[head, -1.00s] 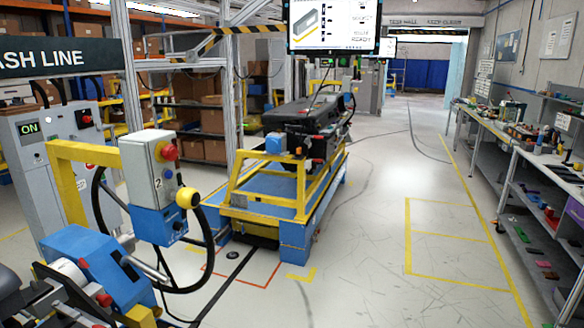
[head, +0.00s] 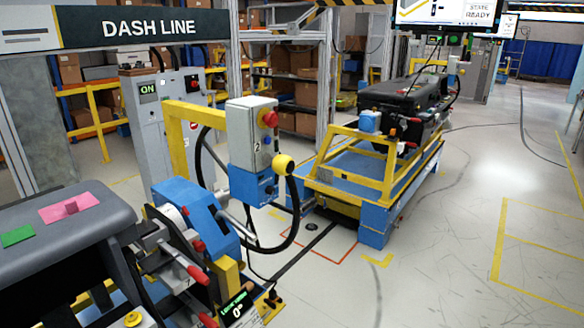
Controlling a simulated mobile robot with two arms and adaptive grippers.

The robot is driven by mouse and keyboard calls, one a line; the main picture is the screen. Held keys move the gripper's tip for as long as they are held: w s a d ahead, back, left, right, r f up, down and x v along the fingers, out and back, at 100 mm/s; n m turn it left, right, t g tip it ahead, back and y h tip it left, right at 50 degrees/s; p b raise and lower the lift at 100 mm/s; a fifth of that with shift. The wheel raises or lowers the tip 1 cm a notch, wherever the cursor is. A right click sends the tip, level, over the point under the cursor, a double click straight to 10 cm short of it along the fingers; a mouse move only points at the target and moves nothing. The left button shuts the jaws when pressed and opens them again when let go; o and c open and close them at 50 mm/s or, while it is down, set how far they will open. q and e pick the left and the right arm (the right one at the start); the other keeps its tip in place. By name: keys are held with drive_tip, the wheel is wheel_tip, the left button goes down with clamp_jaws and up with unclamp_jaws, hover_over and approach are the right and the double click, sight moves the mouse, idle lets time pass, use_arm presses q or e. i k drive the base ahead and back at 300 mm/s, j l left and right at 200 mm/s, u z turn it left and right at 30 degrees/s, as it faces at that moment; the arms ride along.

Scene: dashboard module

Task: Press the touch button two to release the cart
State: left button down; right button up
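Which of these is the touch button I cannot tell for sure. The cart (head: 372,190), with a blue base and yellow frame, stands right of the box on the floor and carries a dark dashboard module (head: 405,98). Neither of my grippers shows in the head view.
A blue and grey fixture (head: 190,215) with red handles stands in front at the left, beside a dark dashboard (head: 65,225) bearing pink and green pieces. A grey cabinet (head: 165,125) reading "ON" stands behind. The floor (head: 440,270) at the right is clear.

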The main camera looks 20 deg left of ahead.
sight(283, 165)
drive_tip(key=i+l+u, duration=0.1)
drive_tip(key=u, duration=0.35)
drive_tip(key=i+l+u, duration=0.1)
drive_tip(key=u, duration=0.3)
drive_tip(key=l+u, duration=0.3)
drive_tip(key=u, duration=0.15)
drive_tip(key=i+l+u, duration=0.2)
drive_tip(key=l, duration=0.75)
drive_tip(key=l+u, duration=0.25)
drive_tip(key=l, duration=0.7)
